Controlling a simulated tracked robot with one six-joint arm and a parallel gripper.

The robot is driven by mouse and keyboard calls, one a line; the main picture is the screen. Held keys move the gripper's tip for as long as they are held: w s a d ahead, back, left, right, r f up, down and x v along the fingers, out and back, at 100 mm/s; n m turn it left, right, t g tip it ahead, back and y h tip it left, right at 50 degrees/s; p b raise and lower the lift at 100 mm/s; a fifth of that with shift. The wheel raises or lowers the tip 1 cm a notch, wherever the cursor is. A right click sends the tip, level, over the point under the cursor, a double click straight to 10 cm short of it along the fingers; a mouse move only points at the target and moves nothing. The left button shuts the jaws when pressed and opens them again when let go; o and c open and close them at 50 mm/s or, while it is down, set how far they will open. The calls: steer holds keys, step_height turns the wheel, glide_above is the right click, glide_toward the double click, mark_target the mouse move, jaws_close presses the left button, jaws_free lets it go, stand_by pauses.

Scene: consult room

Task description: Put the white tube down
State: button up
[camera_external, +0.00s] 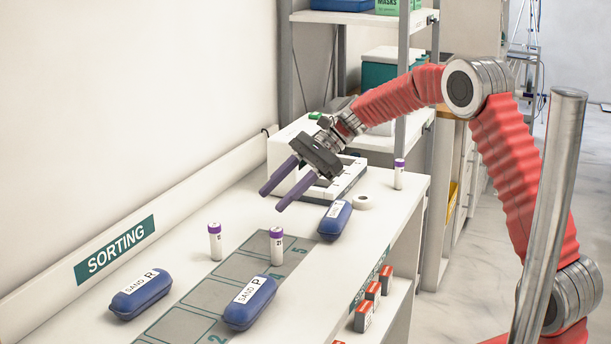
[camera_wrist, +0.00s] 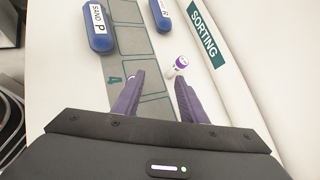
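Three white tubes with purple caps stand upright on the white counter. A second tube (camera_external: 215,241) stands by the mat's wall side; a capped tube also shows beside the mat in the wrist view (camera_wrist: 180,65). The third tube (camera_external: 399,174) stands at the far right of the counter. My gripper (camera_external: 272,201) is raised above the counter, its purple fingers apart. In the wrist view nothing is held between the fingertips (camera_wrist: 160,77).
Blue cases labelled SAND lie on the counter: one marked P (camera_external: 250,302), one marked R (camera_external: 141,294), and another (camera_external: 335,220). A white device (camera_external: 345,180) stands behind my gripper, with a white roll (camera_external: 362,202) nearby.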

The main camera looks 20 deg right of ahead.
steer(key=s+d+r+n+t+h, duration=0.3)
steer(key=s+d+n+h, duration=0.2)
steer(key=s+d, duration=1)
steer(key=s+d+r+n+t+h, duration=0.3)
steer(key=s+d+n, duration=0.4)
steer(key=s+d, duration=0.9)
steer(key=shift+t+h, duration=0.5)
steer(key=shift+h, duration=0.7)
steer(key=shift+d, duration=0.1)
steer(key=shift+o, duration=0.9)
steer(key=shift+s, duration=0.1)
